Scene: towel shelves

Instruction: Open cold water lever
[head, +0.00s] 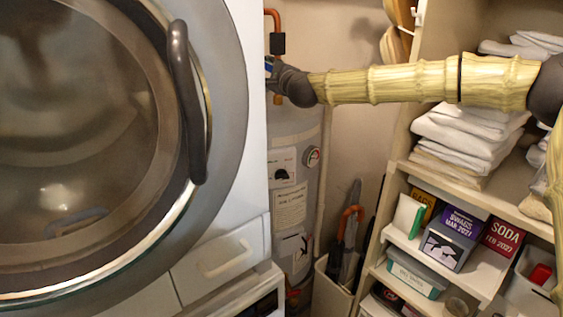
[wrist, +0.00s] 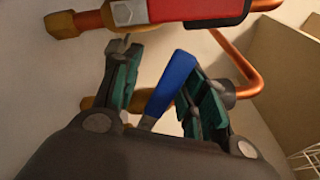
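The blue lever (wrist: 172,82) is in the middle of the wrist view, between the two green-padded fingers of my gripper (wrist: 160,88). It is close to the right finger, and a gap shows between it and the left finger. I cannot tell whether the right finger touches it. My gripper is open around the lever. In the head view my gripper (head: 271,72) is mostly hidden behind the washer's edge, beside the water heater's pipes. A small bit of blue (head: 268,66) shows there.
A red part (wrist: 190,9) with dark edging and a copper pipe (wrist: 240,62) are close above and beside the fingers. The front-loading washer (head: 228,130) stands left of the water heater (head: 303,190). Shelves (head: 400,180) with towels and boxes stand on the right, below my arm.

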